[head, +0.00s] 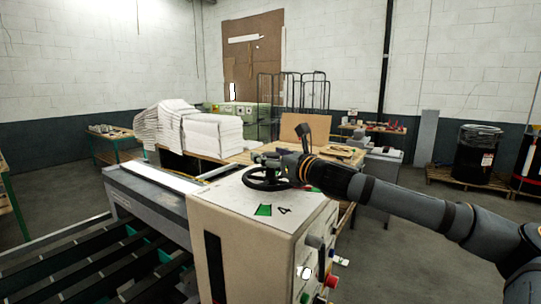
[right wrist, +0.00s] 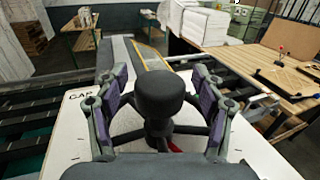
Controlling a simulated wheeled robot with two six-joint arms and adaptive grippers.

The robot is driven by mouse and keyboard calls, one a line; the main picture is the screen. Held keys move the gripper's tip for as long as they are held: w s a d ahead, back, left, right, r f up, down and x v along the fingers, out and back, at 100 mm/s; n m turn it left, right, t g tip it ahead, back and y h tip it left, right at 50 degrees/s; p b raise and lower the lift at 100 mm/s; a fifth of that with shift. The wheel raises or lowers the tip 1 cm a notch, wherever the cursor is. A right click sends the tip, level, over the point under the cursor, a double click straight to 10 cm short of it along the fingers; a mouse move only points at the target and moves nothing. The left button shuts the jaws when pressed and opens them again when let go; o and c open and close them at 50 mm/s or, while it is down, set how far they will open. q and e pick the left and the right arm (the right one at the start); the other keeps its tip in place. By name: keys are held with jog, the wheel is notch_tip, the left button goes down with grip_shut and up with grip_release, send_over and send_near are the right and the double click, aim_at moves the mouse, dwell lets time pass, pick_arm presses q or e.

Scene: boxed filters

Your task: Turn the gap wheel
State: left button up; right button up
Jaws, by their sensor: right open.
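The gap wheel (head: 266,183) is a black handwheel lying flat on top of a beige machine cabinet (head: 232,196). In the right wrist view its round black knob (right wrist: 160,92) stands upright, with the spokes and rim partly hidden behind it. My right gripper (head: 266,157) is at the wheel, reaching in from the right. In the right wrist view its open fingers (right wrist: 160,82) are on either side of the knob, with visible space between each finger and the knob. My left gripper is not in view.
A green arrow mark (head: 263,210) and a "4" are on the cabinet top. Buttons, including a red one (head: 332,281), are on its side. A roller conveyor (head: 100,262) lies to the left. White stacked material (head: 212,135) and a wooden table (right wrist: 297,88) are behind.

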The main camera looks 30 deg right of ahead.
jog(key=shift+d+r, duration=0.2)
jog(key=shift+r, duration=0.45)
jog(key=r, duration=0.8)
jog(key=shift+a+r, duration=0.25)
jog(key=shift+r, duration=0.1)
